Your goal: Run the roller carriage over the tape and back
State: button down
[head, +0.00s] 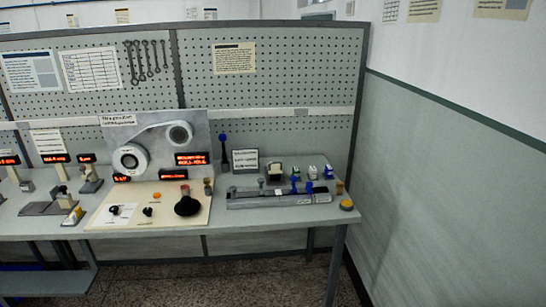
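A long grey rail fixture (255,202) lies near the front of the bench at the right. Small blue-topped parts (294,186) stand on its right half, and a small white piece (278,192) sits near its middle. One of these parts may be the roller carriage, but they are too small to tell. I cannot make out the tape on the fixture for certain. My gripper is not in view.
A winding machine with a pale panel (200,135), white reels and a cream control board (170,217) stands left of the fixture. A blue-topped lever (223,140) rises behind. Floor right of the bench is clear.

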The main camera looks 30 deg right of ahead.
aim_at(275, 168)
jog(key=z, duration=0.65)
jog(key=k, duration=0.9)
jog(key=u, duration=0.05)
jog(key=i, duration=0.6)
